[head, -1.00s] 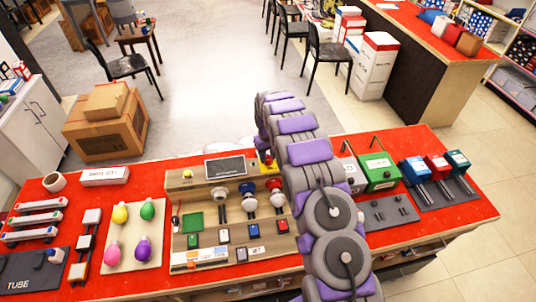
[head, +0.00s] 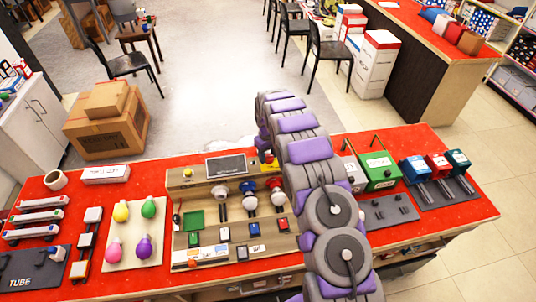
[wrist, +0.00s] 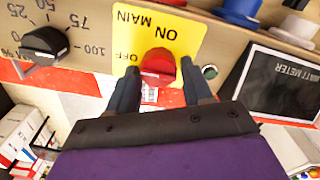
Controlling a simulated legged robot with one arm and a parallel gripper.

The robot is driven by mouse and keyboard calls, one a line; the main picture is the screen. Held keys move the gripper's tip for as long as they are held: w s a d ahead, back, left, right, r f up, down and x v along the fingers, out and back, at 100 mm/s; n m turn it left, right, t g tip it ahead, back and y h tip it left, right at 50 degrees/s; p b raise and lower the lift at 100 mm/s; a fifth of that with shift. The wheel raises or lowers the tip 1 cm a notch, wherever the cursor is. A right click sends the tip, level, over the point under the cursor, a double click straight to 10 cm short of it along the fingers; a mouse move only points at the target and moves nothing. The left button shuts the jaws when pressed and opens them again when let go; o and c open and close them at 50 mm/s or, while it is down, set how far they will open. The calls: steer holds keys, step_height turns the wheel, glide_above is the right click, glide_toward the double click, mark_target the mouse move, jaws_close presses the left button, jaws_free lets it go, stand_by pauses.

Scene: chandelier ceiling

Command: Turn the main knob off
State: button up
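The main knob (wrist: 158,65) is red and sits on a yellow plate (wrist: 190,38) marked MAIN, ON and OFF, upside down in the wrist view. Which mark the knob points to I cannot tell. My gripper (wrist: 161,84) has its two dark fingers apart, one on each side of the knob. Small gaps seem to show between fingers and knob; contact is not clear. In the head view, the knob shows as a small red spot (head: 269,158) at the top of the panel, beside my arm. My arm hides the gripper there.
A dark dial (wrist: 43,46) with numbers is left of the knob in the wrist view. A green button (wrist: 210,72) and the watt meter (wrist: 283,84) are to the right. The panel (head: 186,222) stands on a red table (head: 400,220) with bulbs and several blocks.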

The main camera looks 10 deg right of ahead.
mark_target(268, 155)
steer(key=shift+o, duration=1)
steer(key=shift+r, duration=0.1)
step_height(268, 155, up, 17)
steer(key=shift+p, duration=0.35)
steer(key=shift+a+r, duration=0.1)
